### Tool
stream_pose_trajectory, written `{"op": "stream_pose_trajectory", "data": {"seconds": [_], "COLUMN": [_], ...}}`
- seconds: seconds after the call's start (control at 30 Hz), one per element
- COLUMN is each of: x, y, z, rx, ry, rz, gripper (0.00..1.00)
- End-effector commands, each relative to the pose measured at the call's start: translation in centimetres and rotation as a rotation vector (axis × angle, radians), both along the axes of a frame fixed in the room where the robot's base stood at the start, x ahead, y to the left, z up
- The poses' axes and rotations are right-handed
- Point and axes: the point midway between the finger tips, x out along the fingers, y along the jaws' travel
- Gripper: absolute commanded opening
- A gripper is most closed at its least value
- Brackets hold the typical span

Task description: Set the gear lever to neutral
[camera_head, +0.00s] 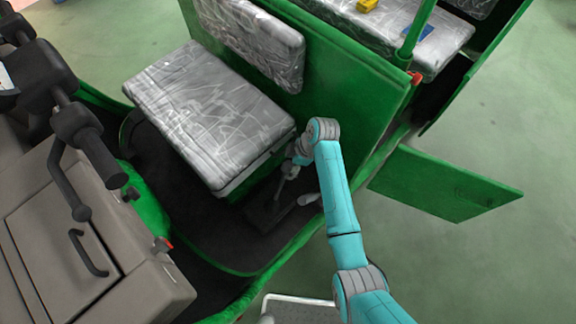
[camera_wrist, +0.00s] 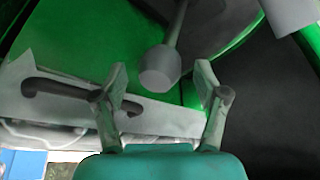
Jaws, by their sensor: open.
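The gear lever (camera_wrist: 160,68) shows in the wrist view as a grey rod with a faceted, rounded knob. The knob lies in the gap between the tips of my gripper (camera_wrist: 162,80), with space on both sides and no visible contact. My gripper is open and empty. How deep the knob sits between the fingers is hard to tell. In the head view my gripper (camera_head: 294,166) is low beside the front seat, partly hidden by my wrist. A thin grey rod, probably the lever, shows just below it above a dark floor plate (camera_head: 265,212).
The plastic-wrapped front seat (camera_head: 205,115) is close left of my gripper. A green partition (camera_head: 345,75) stands behind it. An open green side door (camera_head: 440,185) juts out to the right of my arm. The handlebar (camera_head: 85,140) is at the left.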

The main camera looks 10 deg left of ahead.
Motion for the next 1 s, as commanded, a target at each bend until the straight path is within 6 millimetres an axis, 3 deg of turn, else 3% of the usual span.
{"op": "stream_pose_trajectory", "data": {"seconds": [0.2,0.5,0.57,0.8,1.0], "x": [-0.1,-0.1,-0.1,-0.1,-0.3], "y": [0.6,0.7,0.7,0.7,0.9], "z": [-1.6,-1.8,-1.8,-1.8,-1.8], "rx": [0.000,0.000,0.000,0.000,-0.005], "ry": [0.000,-0.001,-0.001,-0.001,-0.006], "rz": [-0.001,-0.001,-0.001,-0.001,0.001], "gripper": [0.73,0.73,0.63,0.03,0.00]}}
